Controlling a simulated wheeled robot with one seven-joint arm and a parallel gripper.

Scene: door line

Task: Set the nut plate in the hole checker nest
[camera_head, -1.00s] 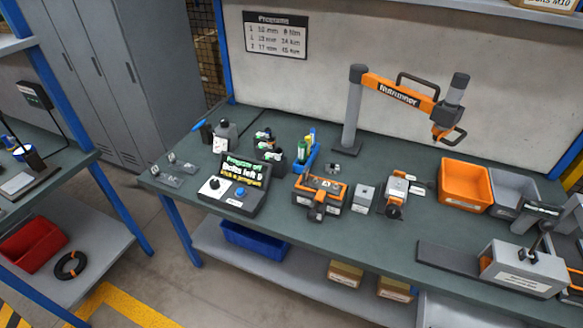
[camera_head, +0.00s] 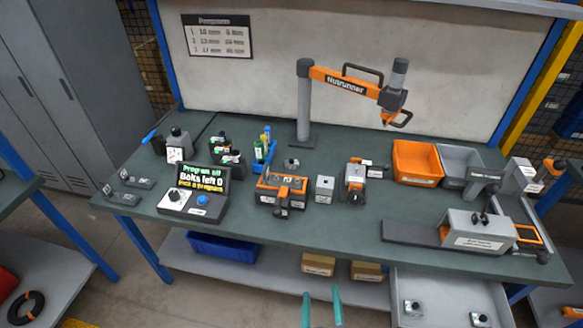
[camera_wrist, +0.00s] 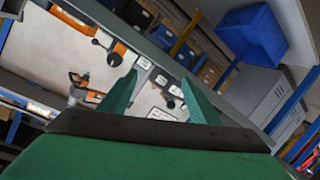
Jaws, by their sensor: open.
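My gripper (camera_head: 321,308) shows at the bottom edge of the head view as two green fingers, apart and empty, low in front of the bench. In the wrist view my gripper (camera_wrist: 160,95) is also open with nothing between its fingers. I cannot say for sure which piece is the nut plate or which fixture is the hole checker nest. A small grey block (camera_head: 325,188) stands on the bench between an orange-and-black fixture (camera_head: 280,190) and an orange-grey clamp device (camera_head: 356,181).
An orange bin (camera_head: 416,162) and a grey bin (camera_head: 459,166) stand at the back right. A grey lever fixture (camera_head: 478,231) is at the right front. A nutrunner arm (camera_head: 345,84) hangs over the back. A pale surface (camera_head: 446,300) below holds small pieces. The bench front is partly clear.

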